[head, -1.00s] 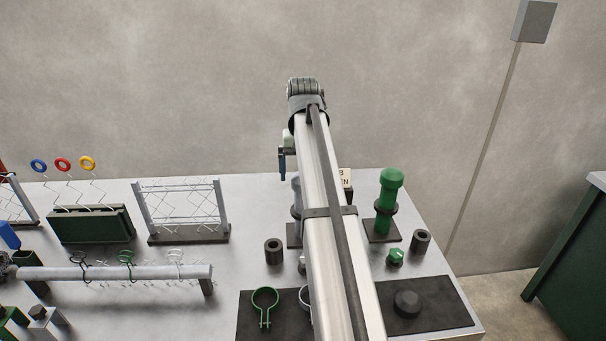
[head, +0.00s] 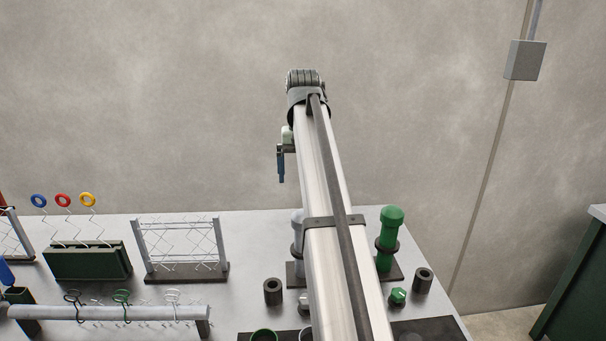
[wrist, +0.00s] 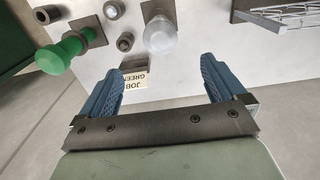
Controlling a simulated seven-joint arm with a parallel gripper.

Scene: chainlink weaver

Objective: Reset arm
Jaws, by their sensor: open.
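My gripper (wrist: 163,85) is open and empty in the wrist view, its two blue fingers wide apart above the table. In the head view my gripper (head: 281,165) hangs at the far end of my arm, higher in the picture than the table's back edge. My arm stretches away through the middle of the head view and hides part of the table. A small card (wrist: 134,78) with "JOB GREEN" on it shows in the wrist view near the left finger, apart from it. I cannot see that card in the head view now.
A green post (head: 389,238) and a grey post (head: 297,235) stand either side of my arm. A mesh panel (head: 182,249), a green block with coloured ring-topped wires (head: 88,262) and a long rail (head: 110,312) fill the table (head: 245,230) to the left.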

